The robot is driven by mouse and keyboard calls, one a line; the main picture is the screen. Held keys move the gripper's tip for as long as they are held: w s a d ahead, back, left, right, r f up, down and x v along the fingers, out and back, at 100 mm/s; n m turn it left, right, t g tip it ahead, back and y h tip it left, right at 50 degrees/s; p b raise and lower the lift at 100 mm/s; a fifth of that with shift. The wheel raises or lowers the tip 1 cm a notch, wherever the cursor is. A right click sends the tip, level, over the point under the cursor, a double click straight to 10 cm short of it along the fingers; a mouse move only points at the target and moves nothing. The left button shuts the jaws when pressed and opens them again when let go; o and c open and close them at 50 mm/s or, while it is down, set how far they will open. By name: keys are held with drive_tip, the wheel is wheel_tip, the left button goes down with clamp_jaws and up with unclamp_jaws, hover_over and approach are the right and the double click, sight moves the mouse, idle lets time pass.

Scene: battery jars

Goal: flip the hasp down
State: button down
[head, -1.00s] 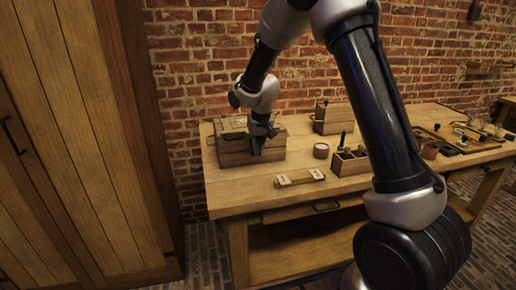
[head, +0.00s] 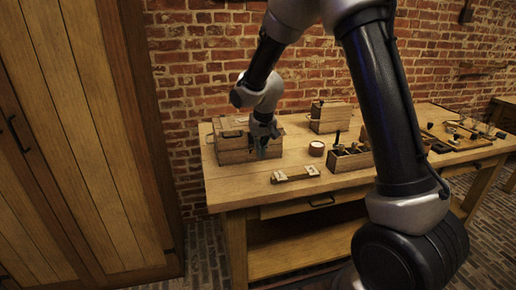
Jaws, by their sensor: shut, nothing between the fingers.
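A wooden box (head: 234,150) stands at the left end of the workbench, with a dark handle on its top. My gripper (head: 264,150) is at the right part of the box's front, pointing down. Its fingers are shut with nothing between them. The hasp cannot be made out: it is too small or hidden behind my gripper. I cannot tell whether my fingers touch the box.
The wooden bench (head: 232,190) has free room in front of the box. A small wooden piece with pale plates (head: 295,174) lies near the front edge. A round jar (head: 316,149), an open divided crate (head: 350,160) and a second wooden box (head: 330,118) stand to the right.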

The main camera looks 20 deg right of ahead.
drive_tip(key=s+r, duration=0.2)
drive_tip(key=s, duration=0.5)
